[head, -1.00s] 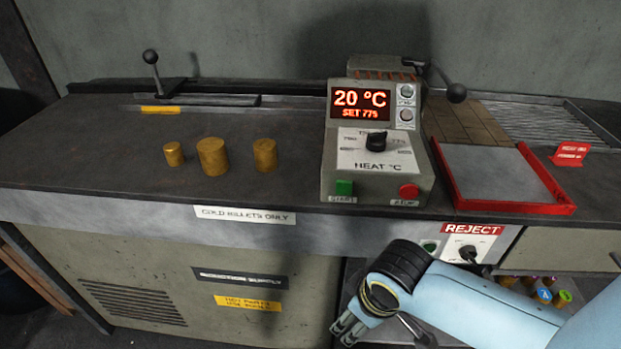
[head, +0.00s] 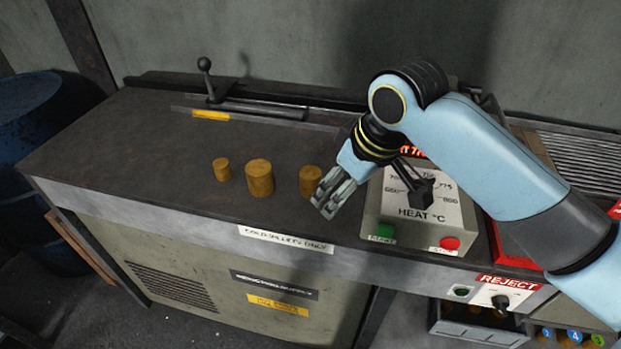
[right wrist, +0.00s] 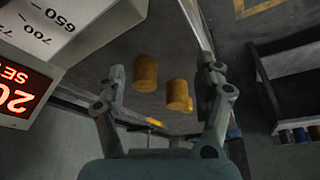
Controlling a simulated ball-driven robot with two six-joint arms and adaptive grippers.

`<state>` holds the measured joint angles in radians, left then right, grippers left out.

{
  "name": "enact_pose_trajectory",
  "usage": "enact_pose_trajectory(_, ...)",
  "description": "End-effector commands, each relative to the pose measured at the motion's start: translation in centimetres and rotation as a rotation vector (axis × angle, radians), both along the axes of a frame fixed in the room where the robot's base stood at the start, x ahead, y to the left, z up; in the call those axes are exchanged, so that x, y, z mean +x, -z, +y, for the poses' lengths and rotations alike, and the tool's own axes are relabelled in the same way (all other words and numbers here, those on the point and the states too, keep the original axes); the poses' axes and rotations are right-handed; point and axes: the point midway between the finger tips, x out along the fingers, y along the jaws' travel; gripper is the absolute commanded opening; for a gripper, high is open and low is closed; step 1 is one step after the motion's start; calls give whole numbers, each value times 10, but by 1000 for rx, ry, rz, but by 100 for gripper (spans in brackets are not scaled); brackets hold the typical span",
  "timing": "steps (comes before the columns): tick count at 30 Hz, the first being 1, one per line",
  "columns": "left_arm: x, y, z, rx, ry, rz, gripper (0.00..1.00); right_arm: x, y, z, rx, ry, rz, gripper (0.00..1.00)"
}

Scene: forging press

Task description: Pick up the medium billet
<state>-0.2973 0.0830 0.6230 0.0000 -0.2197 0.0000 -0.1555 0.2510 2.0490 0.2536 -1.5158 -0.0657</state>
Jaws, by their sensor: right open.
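Three golden-brown cylindrical billets stand upright in a row on the dark bench. The medium billet (head: 311,181) is at the right end, the large billet (head: 259,178) in the middle, the small billet (head: 221,169) at the left. My right gripper (head: 326,200) is open and empty, just right of and in front of the medium billet in the head view, apart from it as far as I can tell. In the right wrist view, billets show between the open fingers (right wrist: 165,75); the nearer one (right wrist: 145,74) appears to be the medium billet. My left gripper is out of view.
The heater control box (head: 425,215) stands close right of the gripper, its display mostly hidden by my arm. A lever (head: 208,78) rises behind the billets. A red-edged reject tray (head: 510,255) is partly covered. The bench left of the billets is clear.

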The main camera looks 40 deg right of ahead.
Motion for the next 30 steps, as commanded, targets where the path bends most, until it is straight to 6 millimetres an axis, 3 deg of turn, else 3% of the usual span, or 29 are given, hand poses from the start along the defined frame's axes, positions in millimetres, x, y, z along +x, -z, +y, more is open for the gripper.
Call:
enact_pose_trajectory(3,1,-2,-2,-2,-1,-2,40,38,-11,-11,15,-12,-17,70)
enact_pose_trajectory(7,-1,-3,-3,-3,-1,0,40,63,-16,-18,32,-19,-25,70)
enact_pose_trajectory(15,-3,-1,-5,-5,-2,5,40,83,21,-16,38,-19,-25,70)
enact_pose_trajectory(23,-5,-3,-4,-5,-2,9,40,94,41,-15,38,-20,-25,70)
enact_pose_trajectory(30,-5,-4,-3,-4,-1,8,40,110,72,-15,36,-21,-25,70)
